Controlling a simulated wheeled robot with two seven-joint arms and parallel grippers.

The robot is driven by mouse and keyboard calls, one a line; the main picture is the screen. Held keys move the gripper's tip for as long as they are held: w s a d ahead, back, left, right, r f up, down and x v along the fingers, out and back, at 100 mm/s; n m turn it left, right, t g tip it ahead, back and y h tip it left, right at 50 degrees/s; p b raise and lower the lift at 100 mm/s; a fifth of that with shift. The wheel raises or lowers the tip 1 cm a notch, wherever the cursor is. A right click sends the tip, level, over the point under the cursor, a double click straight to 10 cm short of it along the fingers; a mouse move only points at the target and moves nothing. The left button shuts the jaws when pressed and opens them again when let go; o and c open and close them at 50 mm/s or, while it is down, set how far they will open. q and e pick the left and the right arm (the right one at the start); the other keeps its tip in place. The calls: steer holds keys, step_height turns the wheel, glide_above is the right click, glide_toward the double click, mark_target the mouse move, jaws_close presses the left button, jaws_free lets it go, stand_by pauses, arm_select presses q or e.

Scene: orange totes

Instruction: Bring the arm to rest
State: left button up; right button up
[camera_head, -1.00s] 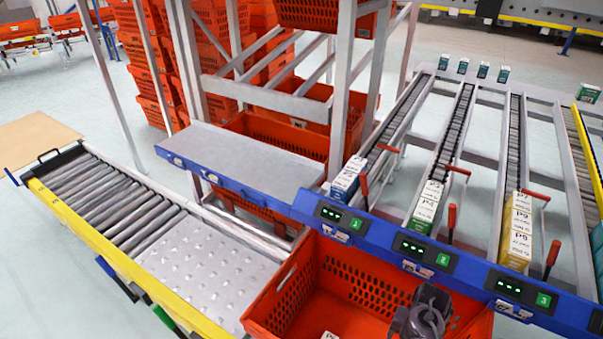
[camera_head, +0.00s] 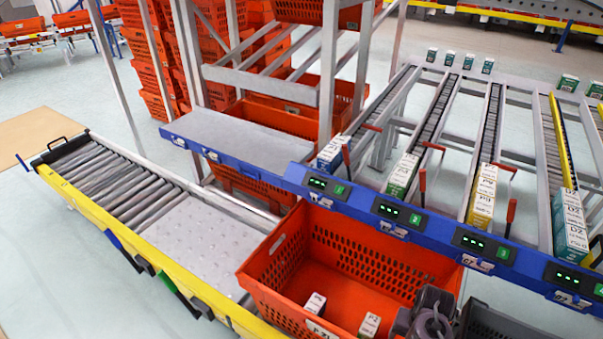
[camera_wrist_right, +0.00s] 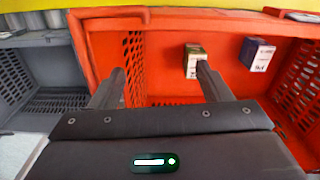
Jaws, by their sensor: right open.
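My right gripper (camera_wrist_right: 160,76) is open in the right wrist view, with nothing between its two dark fingers. It hangs over the near part of the orange tote (camera_wrist_right: 115,35). In the head view a grey part of my right arm (camera_head: 428,318) shows at the bottom, over the right side of the same tote (camera_head: 262,262); the fingertips are hidden there. Two small boxes lie apart on the tote floor: a white box with a dark side (camera_head: 315,303), and a white and green box (camera_head: 369,325). My left gripper is out of view.
A grey tote (camera_head: 500,322) stands right of the orange one. A blue-fronted rack (camera_head: 430,228) with boxes in lanes runs behind it. A roller conveyor (camera_head: 110,185) with a bare metal plate (camera_head: 190,240) lies left. Stacked orange totes (camera_head: 150,75) stand behind.

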steer(key=s+a+r+n+t, duration=0.2)
steer(key=s+a+r+n, duration=0.25)
steer(key=r, duration=0.45)
steer(key=s+a+r+n+t, duration=0.1)
steer(key=s+a+r+n, duration=0.2)
steer(key=s+r, duration=0.4)
step_height(320, 180, down, 29)
steer(key=g+b, duration=0.1)
steer(key=b, duration=0.1)
steer(key=s+d+f, duration=0.2)
steer(key=s+f, duration=0.8)
steer(key=s+d+f+g, duration=0.1)
steer(key=s+d+f, duration=0.1)
steer(key=s+f, duration=0.8)
steer(key=shift+s+f+b, duration=0.15)
steer(key=shift+f+b, duration=0.25)
steer(key=shift+b, duration=0.05)
